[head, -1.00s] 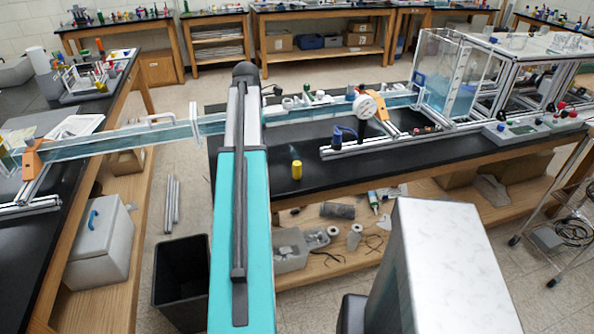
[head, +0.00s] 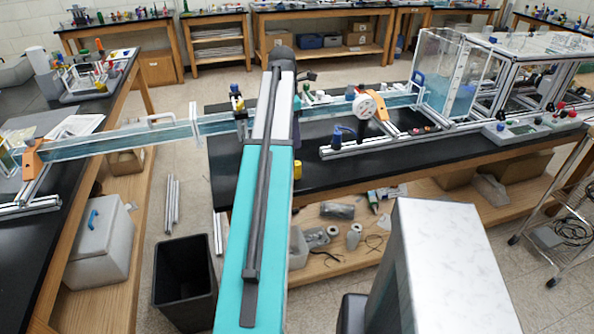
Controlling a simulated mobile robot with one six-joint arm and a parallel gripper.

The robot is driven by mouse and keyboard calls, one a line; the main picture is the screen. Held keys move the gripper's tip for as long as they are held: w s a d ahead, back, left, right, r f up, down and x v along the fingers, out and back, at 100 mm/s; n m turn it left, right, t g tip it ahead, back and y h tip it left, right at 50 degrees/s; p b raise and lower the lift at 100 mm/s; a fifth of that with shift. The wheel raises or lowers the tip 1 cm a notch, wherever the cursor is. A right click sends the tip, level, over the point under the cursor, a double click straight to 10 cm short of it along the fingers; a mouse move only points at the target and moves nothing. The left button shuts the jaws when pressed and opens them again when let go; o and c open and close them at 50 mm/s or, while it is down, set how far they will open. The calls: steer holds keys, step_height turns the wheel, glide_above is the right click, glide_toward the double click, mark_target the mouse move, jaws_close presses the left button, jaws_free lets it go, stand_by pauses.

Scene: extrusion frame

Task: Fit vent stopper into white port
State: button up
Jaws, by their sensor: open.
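My arm runs up the middle of the head view, and its far end is over the back of the black bench. I cannot see the gripper's fingers; the arm hides them. I cannot make out for sure which item is the vent stopper. A yellow cylinder (head: 298,167) stands on the bench, partly covered by my arm. Small white fittings (head: 320,97) sit along the back of the bench, right of my arm's end. I cannot tell whether one of them is the white port.
A long clear water channel (head: 100,144) crosses from the left bench behind my arm to a glass tank (head: 452,78). Dark fittings with coloured tops (head: 237,100) stand by it, left of my arm. A blue-topped part (head: 343,133) and metal rails (head: 365,146) lie to the right.

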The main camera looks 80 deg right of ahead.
mark_target(297, 163)
steer(key=shift+s+d+f+p, duration=0.15)
steer(key=shift+f+p, duration=0.3)
steer(key=shift+f, duration=1.5)
steer(key=shift+s+d+f+p, duration=0.1)
steer(key=shift+s+f+p, duration=0.25)
steer(key=shift+f, duration=1.55)
steer(key=shift+w, duration=0.1)
steer(key=shift+d+f+p, duration=0.1)
steer(key=shift+f+p, duration=1)
steer(key=shift+f, duration=0.25)
steer(key=shift+d+f+p, duration=0.1)
steer(key=shift+f+p, duration=0.2)
steer(key=shift+f, duration=0.95)
steer(key=c, duration=1.1)
steer(key=shift+r, duration=0.2)
